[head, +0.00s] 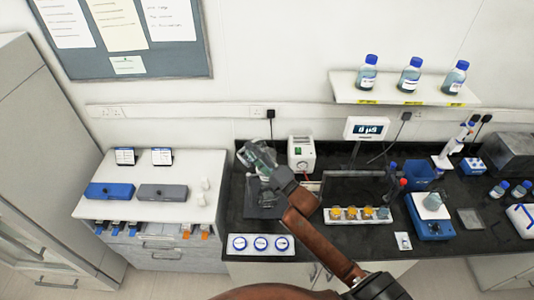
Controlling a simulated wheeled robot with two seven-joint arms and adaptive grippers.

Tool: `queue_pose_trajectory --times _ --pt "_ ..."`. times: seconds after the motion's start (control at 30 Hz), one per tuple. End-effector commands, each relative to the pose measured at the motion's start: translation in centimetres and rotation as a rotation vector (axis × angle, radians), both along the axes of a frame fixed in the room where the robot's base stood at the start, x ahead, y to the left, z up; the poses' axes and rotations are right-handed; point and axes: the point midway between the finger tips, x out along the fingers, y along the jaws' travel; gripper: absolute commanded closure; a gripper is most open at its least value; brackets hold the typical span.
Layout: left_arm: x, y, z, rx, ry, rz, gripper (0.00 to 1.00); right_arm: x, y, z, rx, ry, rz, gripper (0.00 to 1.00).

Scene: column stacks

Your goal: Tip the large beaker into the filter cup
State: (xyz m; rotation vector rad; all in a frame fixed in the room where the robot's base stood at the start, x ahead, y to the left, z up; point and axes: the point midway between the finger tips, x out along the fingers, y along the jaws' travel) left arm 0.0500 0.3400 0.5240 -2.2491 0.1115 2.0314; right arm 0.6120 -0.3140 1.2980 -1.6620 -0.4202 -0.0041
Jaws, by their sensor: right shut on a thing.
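My right gripper (268,175) is shut on a clear glass vessel (256,155), which looks like the large beaker. It is held above the left part of the black bench and appears tilted. The gripper and wrist cover part of it, and its contents are too small to make out. I cannot pick out the filter cup for certain; a dark stand or tray (255,208) lies below the held glass, partly hidden by my arm. My left gripper is not in view.
A white box device (302,153) stands behind the gripper. A rack (348,220) with several small vessels sits right of my arm. A panel with three round dials (260,244) lies at the front edge. Bottles stand on the shelf (400,97).

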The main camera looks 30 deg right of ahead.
Motion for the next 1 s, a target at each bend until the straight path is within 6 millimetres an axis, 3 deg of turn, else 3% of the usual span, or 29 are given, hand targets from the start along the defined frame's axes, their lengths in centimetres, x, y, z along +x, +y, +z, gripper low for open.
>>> queue_pose_trajectory --times 1.0 --pt "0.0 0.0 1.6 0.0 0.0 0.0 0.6 0.1 -0.2 -0.5 0.12 0.029 0.0 0.81"
